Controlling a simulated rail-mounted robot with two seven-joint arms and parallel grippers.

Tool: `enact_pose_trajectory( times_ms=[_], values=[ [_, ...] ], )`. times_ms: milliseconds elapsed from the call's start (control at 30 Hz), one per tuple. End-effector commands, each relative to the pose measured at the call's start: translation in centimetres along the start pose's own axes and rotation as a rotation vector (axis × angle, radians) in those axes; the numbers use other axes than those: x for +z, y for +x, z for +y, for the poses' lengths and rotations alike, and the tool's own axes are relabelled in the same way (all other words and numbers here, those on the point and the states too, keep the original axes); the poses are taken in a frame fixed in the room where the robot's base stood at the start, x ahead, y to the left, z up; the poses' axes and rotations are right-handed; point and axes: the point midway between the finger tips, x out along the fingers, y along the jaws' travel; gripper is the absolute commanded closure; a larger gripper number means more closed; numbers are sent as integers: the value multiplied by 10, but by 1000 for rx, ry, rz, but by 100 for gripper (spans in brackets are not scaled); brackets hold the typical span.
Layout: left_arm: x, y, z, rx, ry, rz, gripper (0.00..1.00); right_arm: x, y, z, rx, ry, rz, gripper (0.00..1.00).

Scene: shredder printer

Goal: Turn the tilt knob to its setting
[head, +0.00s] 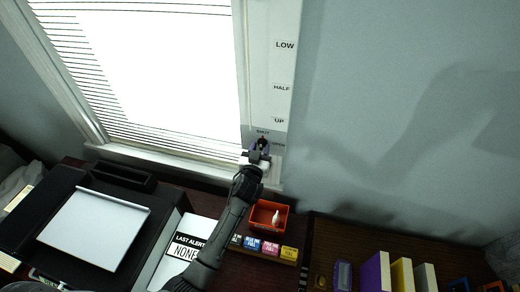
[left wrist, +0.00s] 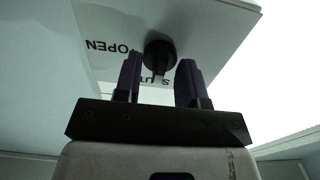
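The tilt knob (left wrist: 158,52) is a dark round knob with a short bar, on a pale panel (left wrist: 105,18) that shows upside-down OPEN and partly hidden SHUT lettering. My left gripper (left wrist: 159,72) is open, with one purple finger on each side of the knob's bar and visible gaps between. I cannot tell how deep the fingers reach along the knob. In the head view my left gripper (head: 260,146) is at the lower end of the panel beside the window and largely hides the knob. My right gripper is in neither view.
LOW, HALF and UP labels run down the strip (head: 280,70) above the panel. The window blind (head: 150,60) is left. Below are an orange tray (head: 268,217), several small coloured boxes (head: 270,248), a LAST ALERT sign (head: 185,250) and a black printer-like machine (head: 70,230).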

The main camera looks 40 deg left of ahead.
Motion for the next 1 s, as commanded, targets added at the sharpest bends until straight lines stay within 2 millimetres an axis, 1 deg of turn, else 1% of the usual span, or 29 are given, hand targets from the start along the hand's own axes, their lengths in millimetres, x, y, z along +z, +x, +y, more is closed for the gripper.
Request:
enact_pose_trajectory(
  times_ms=[267,367,667,1000],
  values=[
    [0,1,0,0,0,0,63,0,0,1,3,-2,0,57],
    [0,1,0,0,0,0,70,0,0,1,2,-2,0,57],
    [0,1,0,0,0,0,99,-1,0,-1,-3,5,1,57],
    [0,1,0,0,18,0,100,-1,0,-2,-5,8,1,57]
  ],
)
